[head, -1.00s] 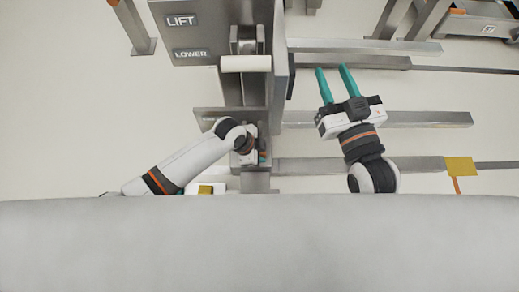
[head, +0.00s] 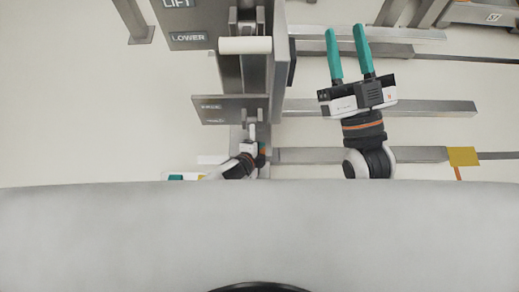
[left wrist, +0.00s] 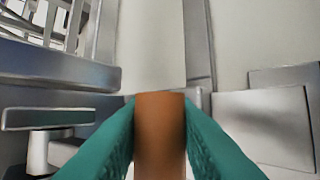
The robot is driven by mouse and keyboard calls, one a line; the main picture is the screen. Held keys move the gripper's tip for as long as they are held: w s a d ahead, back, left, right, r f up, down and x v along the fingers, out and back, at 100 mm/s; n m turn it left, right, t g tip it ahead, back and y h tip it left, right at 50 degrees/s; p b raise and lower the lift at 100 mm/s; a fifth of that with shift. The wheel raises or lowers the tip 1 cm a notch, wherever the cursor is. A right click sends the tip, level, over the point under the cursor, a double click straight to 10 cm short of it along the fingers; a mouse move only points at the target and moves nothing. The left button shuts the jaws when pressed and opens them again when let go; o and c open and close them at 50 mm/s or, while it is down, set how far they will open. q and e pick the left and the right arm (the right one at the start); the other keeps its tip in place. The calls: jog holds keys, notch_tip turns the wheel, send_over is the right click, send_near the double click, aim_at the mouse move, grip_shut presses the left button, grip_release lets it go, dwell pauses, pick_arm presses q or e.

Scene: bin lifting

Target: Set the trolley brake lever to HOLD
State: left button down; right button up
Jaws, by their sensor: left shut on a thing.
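In the left wrist view, my left gripper (left wrist: 160,112) has its teal fingers closed on the sides of an orange-brown grip (left wrist: 160,140), which looks like the brake lever's handle. In the head view the left gripper (head: 255,155) is low beside the grey column, below a grey label plate (head: 228,108). The plate's small lettering is too blurred to read, so the lever's setting cannot be told. My right gripper (head: 346,38) is open and empty, right of the column, with its teal fingers pointing up the picture.
A grey panel marked LIFT and LOWER (head: 188,38) stands at the upper left. A white roller-like bar (head: 245,45) crosses the column. Grey rails (head: 390,107) run to the right, with a yellow plate (head: 462,156) at the far right. Pale floor lies left of the column.

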pick_arm(q)
jog(key=shift+w+f, duration=0.1)
jog(key=shift+f, duration=0.4)
pick_arm(e)
jog(key=shift+s+r, duration=0.15)
jog(key=shift+r, duration=0.1)
pick_arm(q)
jog(key=shift+f, duration=0.1)
jog(key=c, duration=1.2)
grip_release()
jog(key=shift+o, duration=0.2)
